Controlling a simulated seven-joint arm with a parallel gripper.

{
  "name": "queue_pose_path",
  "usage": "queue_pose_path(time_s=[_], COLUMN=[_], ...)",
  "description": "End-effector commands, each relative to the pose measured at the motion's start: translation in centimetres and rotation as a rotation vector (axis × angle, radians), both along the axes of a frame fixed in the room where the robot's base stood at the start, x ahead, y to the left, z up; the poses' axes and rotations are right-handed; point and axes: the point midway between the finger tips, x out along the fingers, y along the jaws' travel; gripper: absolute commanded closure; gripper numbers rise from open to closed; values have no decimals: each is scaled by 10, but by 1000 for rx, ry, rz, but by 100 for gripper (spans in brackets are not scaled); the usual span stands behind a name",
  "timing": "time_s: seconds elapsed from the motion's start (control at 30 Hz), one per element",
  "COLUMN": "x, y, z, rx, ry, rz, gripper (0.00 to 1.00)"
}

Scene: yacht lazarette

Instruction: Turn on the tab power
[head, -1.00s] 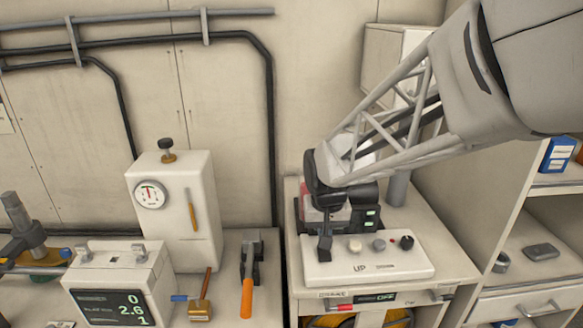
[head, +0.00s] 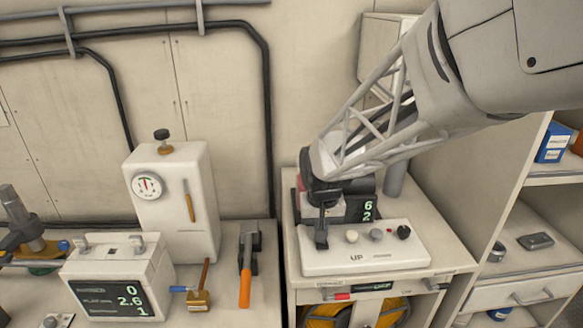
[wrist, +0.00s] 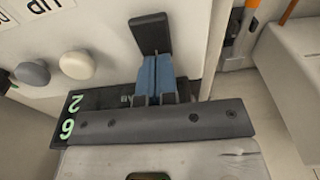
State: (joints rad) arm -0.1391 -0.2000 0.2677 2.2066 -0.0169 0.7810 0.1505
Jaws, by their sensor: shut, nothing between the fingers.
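A white control box (head: 375,258) marked "UP" sits on the cabinet top at centre right in the head view.
A dark unit with green digits (head: 367,209) stands behind the box, partly hidden by my arm. At left are a white gauge box (head: 172,205), a display box (head: 115,280) and an orange-handled tool (head: 245,285). Shelves (head: 535,260) stand at right.

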Motion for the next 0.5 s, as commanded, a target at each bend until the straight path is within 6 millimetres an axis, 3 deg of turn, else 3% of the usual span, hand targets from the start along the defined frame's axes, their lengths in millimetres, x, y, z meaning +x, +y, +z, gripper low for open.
queue_pose_path(time_s=[0.5], x=[-10], y=[0], z=[1], rx=[-1], ry=[8], rz=[0], gripper=[100])
